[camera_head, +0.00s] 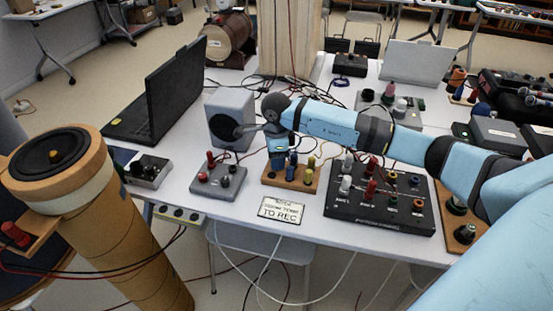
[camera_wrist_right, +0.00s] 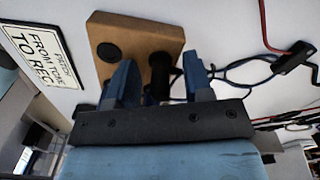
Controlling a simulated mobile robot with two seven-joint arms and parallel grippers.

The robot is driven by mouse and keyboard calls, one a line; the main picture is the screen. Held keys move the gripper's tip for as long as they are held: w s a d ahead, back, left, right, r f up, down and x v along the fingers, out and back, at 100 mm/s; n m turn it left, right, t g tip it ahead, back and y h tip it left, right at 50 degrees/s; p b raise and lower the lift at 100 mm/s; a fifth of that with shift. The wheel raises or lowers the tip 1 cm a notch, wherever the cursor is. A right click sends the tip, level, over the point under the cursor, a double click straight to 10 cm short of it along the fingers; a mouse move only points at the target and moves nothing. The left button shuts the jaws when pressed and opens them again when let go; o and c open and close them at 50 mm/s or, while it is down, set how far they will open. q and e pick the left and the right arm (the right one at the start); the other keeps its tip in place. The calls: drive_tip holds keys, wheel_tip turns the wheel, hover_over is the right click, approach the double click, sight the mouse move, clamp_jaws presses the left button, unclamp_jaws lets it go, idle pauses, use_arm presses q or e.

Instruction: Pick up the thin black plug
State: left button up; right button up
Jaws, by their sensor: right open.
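In the right wrist view, a thin black plug (camera_wrist_right: 160,72) stands on a wooden board (camera_wrist_right: 135,35). My right gripper (camera_wrist_right: 158,80) is open, with one blue finger on each side of the plug. I cannot tell whether either finger touches it. In the head view, my right gripper (camera_head: 281,158) points down over the same wooden board (camera_head: 285,182), and the plug is hard to make out behind the fingers. My left gripper is not in view.
A sign (camera_head: 282,210) lies in front of the board. A grey box with knobs (camera_head: 218,182) is to its left, a black panel with several terminals (camera_head: 378,205) to its right. A grey speaker (camera_head: 230,120) and laptop (camera_head: 165,95) stand behind. Loose cables cross the table.

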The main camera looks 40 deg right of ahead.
clamp_jaws()
drive_tip(key=shift+r, duration=0.15)
use_arm(q)
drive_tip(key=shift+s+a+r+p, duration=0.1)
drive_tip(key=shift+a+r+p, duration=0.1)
drive_tip(key=shift+p, duration=1.05)
use_arm(e)
wheel_tip(320, 180, up, 20)
use_arm(q)
drive_tip(key=p, duration=0.2)
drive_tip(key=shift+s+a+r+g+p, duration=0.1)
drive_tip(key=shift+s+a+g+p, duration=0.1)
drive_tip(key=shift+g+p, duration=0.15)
use_arm(e)
wheel_tip(320, 180, up, 4)
drive_tip(key=shift+f, duration=0.15)
